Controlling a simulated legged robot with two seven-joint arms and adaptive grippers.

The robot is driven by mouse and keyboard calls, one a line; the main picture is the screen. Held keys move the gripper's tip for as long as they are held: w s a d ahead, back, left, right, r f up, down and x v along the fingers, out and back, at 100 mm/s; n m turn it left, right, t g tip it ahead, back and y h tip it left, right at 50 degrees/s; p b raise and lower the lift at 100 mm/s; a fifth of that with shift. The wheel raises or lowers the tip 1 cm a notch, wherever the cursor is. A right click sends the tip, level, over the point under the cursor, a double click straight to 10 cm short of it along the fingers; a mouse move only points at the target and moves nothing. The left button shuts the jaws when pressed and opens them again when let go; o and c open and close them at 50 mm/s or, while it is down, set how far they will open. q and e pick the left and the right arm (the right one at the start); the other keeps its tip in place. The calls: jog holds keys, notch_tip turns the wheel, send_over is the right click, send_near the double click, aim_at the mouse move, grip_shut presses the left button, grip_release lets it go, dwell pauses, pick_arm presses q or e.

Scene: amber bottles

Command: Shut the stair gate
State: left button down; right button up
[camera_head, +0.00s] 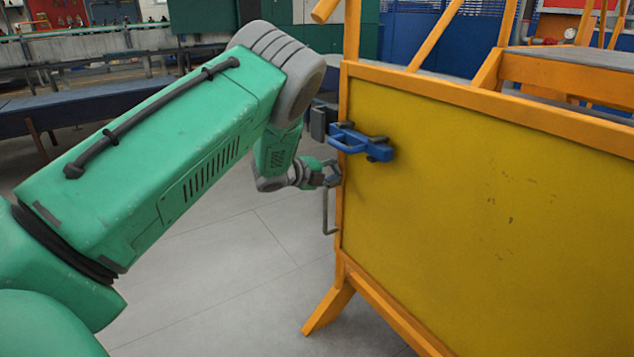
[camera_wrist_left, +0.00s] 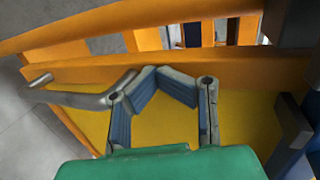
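The stair gate has a yellow panel (camera_head: 480,190) in an orange frame, with a blue latch (camera_head: 360,142) near its left edge. A thin grey bent handle (camera_head: 327,212) hangs at that edge. My left gripper (camera_head: 331,173) is beside the orange left post, below the latch. In the left wrist view, its blue-padded fingers (camera_wrist_left: 157,72) bend inward, tips close together, over the orange rail. A grey bar (camera_wrist_left: 75,96) runs up to the left finger; I cannot tell whether it is gripped. No object shows clearly between the fingers. My right gripper is not in view.
An orange foot (camera_head: 328,308) of the frame stands on the grey tiled floor (camera_head: 225,290). Orange rails rise behind the panel. A dark blue bench (camera_head: 85,108) is at the far left. The floor left of the gate is clear.

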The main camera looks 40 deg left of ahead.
pick_arm(q)
jog(key=shift+w+d+r, duration=0.3)
jog(key=shift+w+r, duration=0.15)
jog(key=shift+r, duration=0.2)
jog(key=shift+s+a+f, duration=0.1)
jog(key=shift+s, duration=0.25)
jog(key=a+f+v, duration=0.1)
jog(key=v, duration=1)
jog(key=shift+s, duration=0.5)
jog(key=shift+s+d, duration=0.1)
jog(key=shift+d, duration=0.05)
